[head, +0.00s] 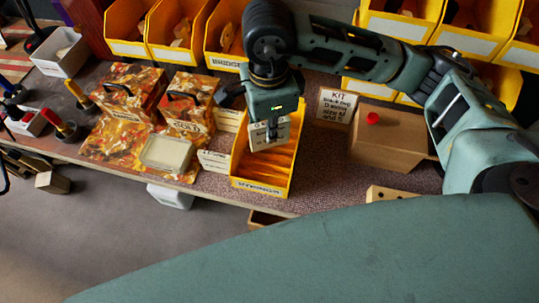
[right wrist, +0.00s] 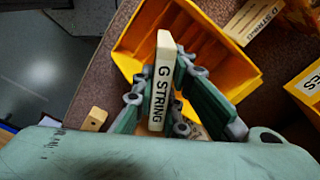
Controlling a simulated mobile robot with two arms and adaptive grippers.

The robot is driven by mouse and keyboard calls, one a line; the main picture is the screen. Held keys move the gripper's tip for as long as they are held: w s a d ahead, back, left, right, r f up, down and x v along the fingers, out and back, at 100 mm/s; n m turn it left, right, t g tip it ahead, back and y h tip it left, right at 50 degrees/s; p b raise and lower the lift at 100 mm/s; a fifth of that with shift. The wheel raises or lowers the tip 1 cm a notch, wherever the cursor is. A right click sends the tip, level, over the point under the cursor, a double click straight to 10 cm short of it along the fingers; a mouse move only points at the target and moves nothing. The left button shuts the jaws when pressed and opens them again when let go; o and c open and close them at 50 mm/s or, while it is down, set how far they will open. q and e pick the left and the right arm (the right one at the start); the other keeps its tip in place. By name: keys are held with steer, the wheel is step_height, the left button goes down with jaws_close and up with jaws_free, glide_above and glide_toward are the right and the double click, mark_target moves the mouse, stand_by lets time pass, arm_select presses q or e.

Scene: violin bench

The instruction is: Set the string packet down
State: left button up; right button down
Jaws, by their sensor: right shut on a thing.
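My right gripper (head: 268,128) is shut on a pale string packet (head: 261,138). In the right wrist view the packet (right wrist: 162,85) stands on edge between the fingers (right wrist: 161,80) and reads "G STRING". The gripper holds it over the yellow divided bin (head: 262,186), near its back part in the head view. The bin (right wrist: 226,72) shows sloped, empty-looking slots in the right wrist view. I cannot tell whether the packet touches the bin. My left gripper is not in view.
A pale packet reading "D STRING" (right wrist: 254,20) lies beside the bin. Patterned boxes with black handles (head: 187,98) stand left of it. A brown box with a red knob (head: 390,140) and a "KIT" card (head: 336,105) stand right. Yellow bins (head: 175,30) line the back.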

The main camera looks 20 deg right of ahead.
mark_target(263, 143)
steer(key=shift+s+a+f+m, duration=0.1)
steer(key=shift+a+f+m, duration=0.1)
steer(key=shift+f+m, duration=0.25)
steer(key=shift+s+a+f+m, duration=0.15)
steer(key=shift+f+m, duration=0.1)
steer(key=shift+m, duration=0.4)
steer(key=m, duration=0.1)
steer(key=f+m, duration=0.1)
steer(key=shift+s+a+m, duration=0.1)
steer(key=shift+a+m, duration=0.3)
steer(key=shift+a+f+m, duration=0.1)
steer(key=shift+f+m, duration=0.1)
steer(key=shift+m, duration=0.1)
steer(key=shift+f, duration=0.35)
step_height(263, 143, down, 9)
steer(key=shift+r+p, duration=0.1)
steer(key=shift+p, duration=0.45)
steer(key=shift+f, duration=0.35)
steer(key=c, duration=1.8)
jaws_free()
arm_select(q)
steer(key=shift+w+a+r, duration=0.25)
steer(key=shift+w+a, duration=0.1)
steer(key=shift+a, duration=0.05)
arm_select(e)
steer(key=shift+o, duration=0.2)
